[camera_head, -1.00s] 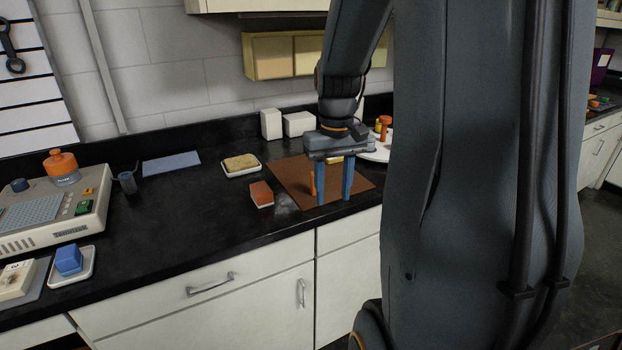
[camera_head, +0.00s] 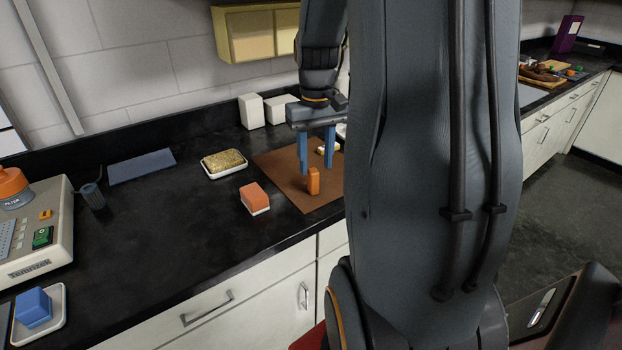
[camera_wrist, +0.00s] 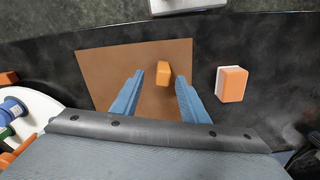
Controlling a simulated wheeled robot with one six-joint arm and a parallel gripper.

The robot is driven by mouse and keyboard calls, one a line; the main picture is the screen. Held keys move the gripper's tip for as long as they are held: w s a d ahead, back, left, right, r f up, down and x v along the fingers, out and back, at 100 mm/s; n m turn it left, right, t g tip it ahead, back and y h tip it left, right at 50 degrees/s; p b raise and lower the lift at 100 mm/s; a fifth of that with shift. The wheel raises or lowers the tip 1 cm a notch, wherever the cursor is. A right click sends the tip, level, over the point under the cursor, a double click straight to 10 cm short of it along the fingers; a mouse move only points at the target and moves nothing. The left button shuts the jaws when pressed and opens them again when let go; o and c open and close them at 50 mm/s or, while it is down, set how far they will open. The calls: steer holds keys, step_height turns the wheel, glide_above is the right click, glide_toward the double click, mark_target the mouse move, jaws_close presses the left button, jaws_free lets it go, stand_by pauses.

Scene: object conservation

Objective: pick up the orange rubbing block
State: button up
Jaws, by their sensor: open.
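A small upright orange block (camera_head: 313,181) stands on the brown mat (camera_head: 284,173). In the wrist view this orange block (camera_wrist: 163,74) shows ahead of and between my finger tips. A second block, orange with a white base (camera_head: 255,198), lies on the black counter just left of the mat; in the wrist view it (camera_wrist: 230,85) is right of my fingers. I cannot tell for sure which one is the rubbing block. My gripper (camera_head: 316,168), also in the wrist view (camera_wrist: 159,77), is open and empty, its blue fingers pointing down over the mat.
A dish with a tan sponge (camera_head: 224,162) and white boxes (camera_head: 265,110) stand behind. A small pale block (camera_head: 327,150) lies near the fingers. A beige machine (camera_head: 45,235) and a blue block on a dish (camera_head: 34,307) are at left. The counter between is clear.

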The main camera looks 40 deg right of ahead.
mark_target(313, 170)
steer(key=shift+a+f, duration=0.25)
steer(key=shift+f, duration=0.55)
steer(key=shift+w+f+p, duration=0.15)
steer(key=shift+f+p, duration=0.6)
steer(key=shift+f, duration=1.35)
jaws_close()
steer(key=shift+r, duration=0.15)
